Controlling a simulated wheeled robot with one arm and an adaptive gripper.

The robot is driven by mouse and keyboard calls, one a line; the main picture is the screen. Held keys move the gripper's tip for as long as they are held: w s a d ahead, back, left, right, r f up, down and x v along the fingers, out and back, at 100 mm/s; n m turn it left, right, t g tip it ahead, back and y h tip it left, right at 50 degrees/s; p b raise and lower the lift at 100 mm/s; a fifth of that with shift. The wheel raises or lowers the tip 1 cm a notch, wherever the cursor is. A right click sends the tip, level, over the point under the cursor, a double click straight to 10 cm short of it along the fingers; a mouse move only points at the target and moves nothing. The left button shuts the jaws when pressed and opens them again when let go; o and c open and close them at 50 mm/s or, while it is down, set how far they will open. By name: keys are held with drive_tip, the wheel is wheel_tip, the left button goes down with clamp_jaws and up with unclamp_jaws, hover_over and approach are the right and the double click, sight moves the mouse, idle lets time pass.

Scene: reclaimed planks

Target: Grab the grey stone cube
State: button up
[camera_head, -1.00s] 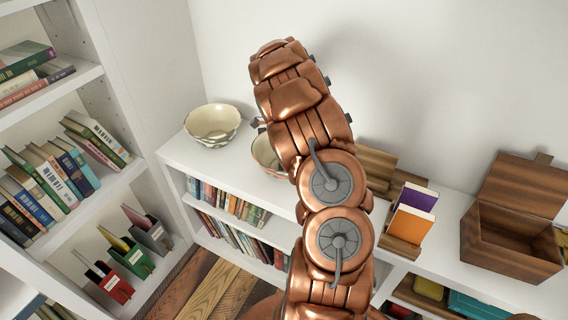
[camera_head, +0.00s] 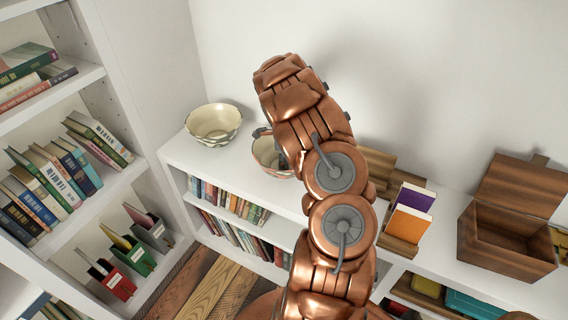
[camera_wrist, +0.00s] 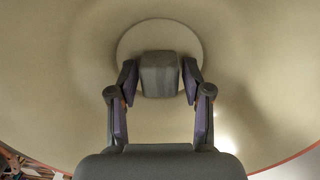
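The grey stone cube (camera_wrist: 159,75) lies in a cream bowl (camera_wrist: 250,60), over the round centre of its floor, in the wrist view. My gripper (camera_wrist: 159,78) is open, with one finger on each side of the cube. The gaps to the cube look narrow, and I cannot see clear contact. In the head view the bowl with a reddish rim (camera_head: 266,156) stands on the white shelf top, partly covered by my arm. The cube is hidden there, and little of my gripper shows.
A second cream bowl (camera_head: 214,123) stands to the left on the shelf top (camera_head: 190,155). To the right of my arm are a wooden book holder with purple and orange books (camera_head: 409,212) and an open wooden box (camera_head: 507,240). A tall bookcase (camera_head: 125,100) stands at left.

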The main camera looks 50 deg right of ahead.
clamp_jaws()
wheel_tip(320, 180, up, 10)
drive_tip(key=shift+f+b, duration=0.25)
drive_tip(key=shift+b, duration=0.85)
drive_tip(key=shift+r+p, duration=2.1)
drive_tip(key=shift+r, duration=0.3)
